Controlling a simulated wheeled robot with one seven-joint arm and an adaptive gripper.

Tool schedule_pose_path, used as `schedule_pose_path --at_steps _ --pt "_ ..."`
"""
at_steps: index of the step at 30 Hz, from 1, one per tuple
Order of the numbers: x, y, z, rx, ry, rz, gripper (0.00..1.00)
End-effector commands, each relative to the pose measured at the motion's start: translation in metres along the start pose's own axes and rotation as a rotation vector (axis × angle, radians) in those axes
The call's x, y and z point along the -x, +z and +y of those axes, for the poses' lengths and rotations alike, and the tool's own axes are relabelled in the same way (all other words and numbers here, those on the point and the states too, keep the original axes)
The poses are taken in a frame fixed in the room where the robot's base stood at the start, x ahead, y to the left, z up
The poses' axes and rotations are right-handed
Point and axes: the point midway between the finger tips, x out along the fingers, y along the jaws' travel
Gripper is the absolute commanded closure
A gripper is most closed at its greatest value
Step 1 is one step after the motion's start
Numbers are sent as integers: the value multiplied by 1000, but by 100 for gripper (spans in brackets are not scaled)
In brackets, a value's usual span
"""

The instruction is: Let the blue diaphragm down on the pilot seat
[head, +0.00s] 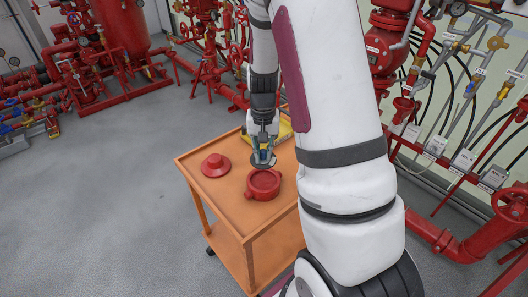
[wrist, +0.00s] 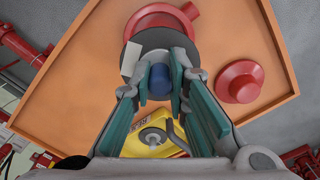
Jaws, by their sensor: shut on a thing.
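My gripper (head: 262,147) points down over the orange cart, its fingertips (wrist: 161,84) shut on the blue knob (wrist: 160,76) of the diaphragm. The diaphragm's dark grey disc (head: 263,162) hangs level or nearly so above the red pilot body (head: 263,187). In the wrist view the disc (wrist: 150,42) covers much of the red body (wrist: 160,17), so the seat inside is mostly hidden there. In the head view a gap seems to show between disc and body; its exact height I cannot tell. A pale tag (wrist: 131,60) shows beside the disc.
A red flanged cap (head: 215,164) lies on the orange cart top (head: 230,197), left of the body; the wrist view shows it too (wrist: 240,82). A yellow tray (head: 285,131) with grey parts stands behind the gripper. Red pipework (head: 400,70) lines the wall.

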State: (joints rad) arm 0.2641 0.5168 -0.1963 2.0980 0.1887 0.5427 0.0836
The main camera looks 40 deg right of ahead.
Motion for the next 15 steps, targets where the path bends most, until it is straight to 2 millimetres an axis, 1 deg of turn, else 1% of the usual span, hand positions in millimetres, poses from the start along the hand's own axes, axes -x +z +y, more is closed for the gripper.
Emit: schedule_pose_path --at_steps 15 --pt "-44 -1 0 -3 0 -1 100"
